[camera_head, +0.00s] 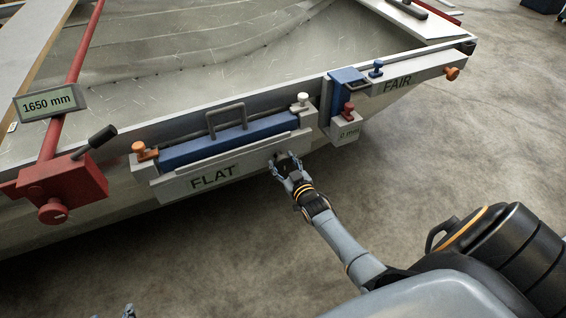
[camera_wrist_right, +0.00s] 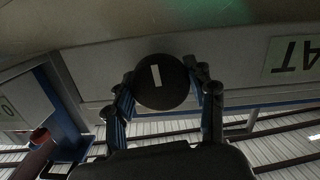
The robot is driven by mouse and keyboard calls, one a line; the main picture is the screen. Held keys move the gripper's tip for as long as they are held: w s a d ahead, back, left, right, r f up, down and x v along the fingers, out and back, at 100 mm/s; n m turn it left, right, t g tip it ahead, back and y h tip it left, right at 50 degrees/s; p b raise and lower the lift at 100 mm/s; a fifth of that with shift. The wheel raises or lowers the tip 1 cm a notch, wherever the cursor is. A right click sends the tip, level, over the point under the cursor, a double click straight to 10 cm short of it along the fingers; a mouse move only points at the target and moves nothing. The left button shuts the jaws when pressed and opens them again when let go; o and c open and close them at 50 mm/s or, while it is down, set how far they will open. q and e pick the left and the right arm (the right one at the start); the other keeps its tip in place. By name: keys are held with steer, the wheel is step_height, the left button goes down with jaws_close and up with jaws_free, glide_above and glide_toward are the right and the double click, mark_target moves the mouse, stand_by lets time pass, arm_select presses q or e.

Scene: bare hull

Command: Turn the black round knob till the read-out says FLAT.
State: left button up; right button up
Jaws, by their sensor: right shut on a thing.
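The black round knob (camera_wrist_right: 162,82) fills the middle of the right wrist view, with a pale bar mark on its face that leans slightly. In the head view only a dark bit of it (camera_head: 279,155) shows, on the front of the grey fixture at the hull's edge. My right gripper (camera_head: 286,164) is shut on the knob; in the right wrist view its fingers (camera_wrist_right: 163,92) lie on either side of it. The read-out (camera_head: 212,177), left of the knob, says FLAT; part of it shows upside down in the wrist view (camera_wrist_right: 293,58). A small tip at the head view's bottom edge looks like my left gripper (camera_head: 128,312).
A blue block with a grey handle (camera_head: 226,117) sits above the read-out. To the right are a blue bracket (camera_head: 341,92), a 0 mm display (camera_head: 348,133) and a FAIR plate (camera_head: 398,84). A red clamp (camera_head: 60,188) stands at left. The floor in front is clear.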

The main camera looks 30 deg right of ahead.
steer(key=o, duration=1.2)
steer(key=s, duration=0.4)
steer(key=s+a, duration=0.1)
steer(key=s, duration=0.3)
steer(key=s+r, duration=0.1)
steer(key=s, duration=0.2)
steer(key=shift+s+a+r, duration=0.1)
steer(key=shift+s+a, duration=0.3)
